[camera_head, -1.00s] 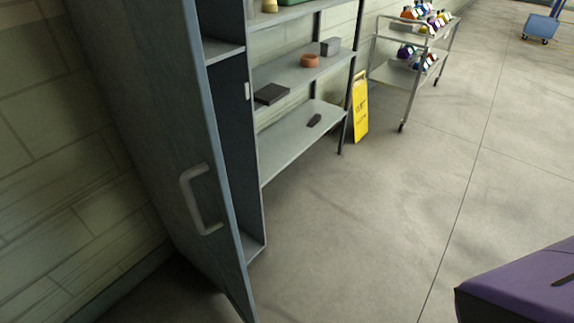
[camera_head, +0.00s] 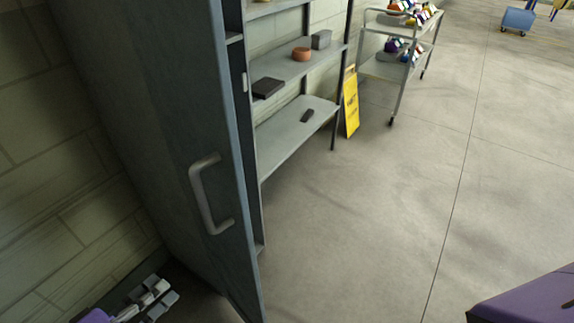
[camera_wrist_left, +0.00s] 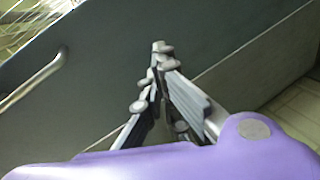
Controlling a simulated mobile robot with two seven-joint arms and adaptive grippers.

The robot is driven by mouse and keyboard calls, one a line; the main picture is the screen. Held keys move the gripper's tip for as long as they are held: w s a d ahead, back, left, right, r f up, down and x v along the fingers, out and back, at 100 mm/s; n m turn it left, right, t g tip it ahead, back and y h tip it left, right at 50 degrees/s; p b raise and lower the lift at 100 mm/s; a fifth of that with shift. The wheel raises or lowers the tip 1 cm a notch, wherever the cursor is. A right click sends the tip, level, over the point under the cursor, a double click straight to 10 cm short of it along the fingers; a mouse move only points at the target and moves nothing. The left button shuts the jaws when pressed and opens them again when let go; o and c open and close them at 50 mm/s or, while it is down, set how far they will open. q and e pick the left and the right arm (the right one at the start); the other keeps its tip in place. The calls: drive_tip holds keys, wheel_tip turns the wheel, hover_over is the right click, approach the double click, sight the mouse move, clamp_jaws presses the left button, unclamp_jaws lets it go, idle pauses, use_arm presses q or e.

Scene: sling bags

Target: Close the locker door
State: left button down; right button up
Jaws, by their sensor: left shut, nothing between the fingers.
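The locker door (camera_head: 165,130) is a tall blue-grey panel standing partly open, with a pale bar handle (camera_head: 205,195) on its outer face. A narrow strip of the locker's inside (camera_head: 238,75) shows past its right edge. My left gripper (camera_head: 163,287) is low at the bottom left, on the handle side of the door, shut and empty. In the left wrist view its fingertips (camera_wrist_left: 162,50) are together in front of the dark door face (camera_wrist_left: 215,45), with the handle (camera_wrist_left: 35,80) to their left. I cannot tell whether they touch the door. My right gripper is out of view.
A metal shelf unit (camera_head: 290,135) with a few small items stands beyond the locker. A yellow floor sign (camera_head: 351,105) and a loaded cart (camera_head: 395,75) are behind it. A brick wall (camera_head: 70,190) is at left. The floor (camera_head: 350,230) at right is clear.

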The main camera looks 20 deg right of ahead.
use_arm(q)
drive_tip(key=s+d+r+g+h, duration=0.3)
drive_tip(key=s+r+h, duration=0.25)
drive_tip(key=r, duration=0.25)
drive_tip(key=p, duration=0.3)
approach(242, 237)
drive_tip(key=shift+m, duration=0.3)
drive_tip(key=x, duration=0.5)
drive_tip(key=shift+w+d+r, duration=0.1)
drive_tip(key=shift+d+r, duration=0.05)
drive_tip(key=shift+r, duration=0.05)
drive_tip(key=shift+w+d+f, duration=0.2)
drive_tip(key=shift+w+d, duration=0.1)
drive_tip(key=shift+d, duration=0.4)
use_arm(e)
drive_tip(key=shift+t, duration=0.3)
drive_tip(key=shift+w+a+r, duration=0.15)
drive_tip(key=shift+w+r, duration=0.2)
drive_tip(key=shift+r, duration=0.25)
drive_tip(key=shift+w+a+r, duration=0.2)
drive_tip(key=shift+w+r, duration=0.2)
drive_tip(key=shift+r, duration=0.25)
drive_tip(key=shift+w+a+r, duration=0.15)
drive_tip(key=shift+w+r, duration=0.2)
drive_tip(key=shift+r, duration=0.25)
